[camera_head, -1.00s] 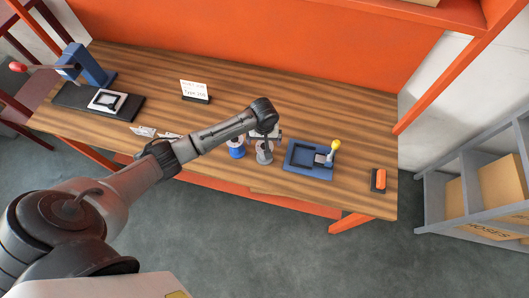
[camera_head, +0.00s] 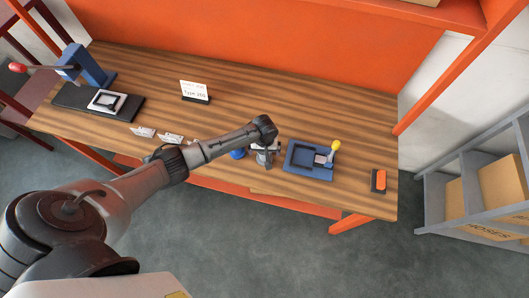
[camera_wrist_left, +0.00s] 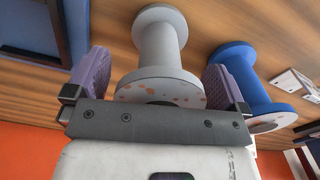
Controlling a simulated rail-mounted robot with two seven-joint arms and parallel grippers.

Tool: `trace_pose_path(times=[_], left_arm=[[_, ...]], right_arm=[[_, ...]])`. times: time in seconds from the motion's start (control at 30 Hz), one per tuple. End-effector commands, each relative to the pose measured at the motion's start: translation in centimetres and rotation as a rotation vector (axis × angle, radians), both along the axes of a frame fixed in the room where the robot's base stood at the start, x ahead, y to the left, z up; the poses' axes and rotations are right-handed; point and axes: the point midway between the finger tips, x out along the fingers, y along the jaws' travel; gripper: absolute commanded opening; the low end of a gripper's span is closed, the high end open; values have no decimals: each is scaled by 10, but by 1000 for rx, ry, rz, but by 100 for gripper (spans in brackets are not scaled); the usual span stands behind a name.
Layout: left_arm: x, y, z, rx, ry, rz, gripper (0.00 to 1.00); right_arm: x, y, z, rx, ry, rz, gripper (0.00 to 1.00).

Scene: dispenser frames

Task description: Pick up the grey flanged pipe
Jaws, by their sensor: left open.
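The grey flanged pipe (camera_head: 264,160) stands upright near the bench's front edge, largely hidden under my left gripper (camera_head: 265,147) in the head view. In the left wrist view the grey pipe (camera_wrist_left: 160,45) has a wide flange at each end, with reddish specks on the near flange. My left gripper (camera_wrist_left: 157,68) is open, its two purple-padded fingers on either side of the pipe with gaps visible. I cannot tell if either finger touches it. My right gripper is in neither view.
A blue flanged pipe (camera_wrist_left: 245,80) stands close beside the grey one, near one finger; the head view shows it partly (camera_head: 237,154). A blue tray fixture (camera_head: 298,168) with a yellow knob (camera_head: 336,145) stands to the right. White cards (camera_head: 170,138) lie to the left.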

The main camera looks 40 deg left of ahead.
Motion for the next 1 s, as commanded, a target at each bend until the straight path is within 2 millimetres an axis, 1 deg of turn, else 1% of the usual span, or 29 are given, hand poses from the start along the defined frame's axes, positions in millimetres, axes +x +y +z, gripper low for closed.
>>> trace_pose_path(times=[0.17,0.87,0.9,1.0], left_arm=[[0,0,0,0,0,0,99],[0,0,1,0,0,0,32],[1,0,2,0,-3,0,30],[1,0,2,0,-3,0,30]], right_arm=[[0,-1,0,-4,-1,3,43],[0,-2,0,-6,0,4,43],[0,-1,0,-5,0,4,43],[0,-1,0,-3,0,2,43]])
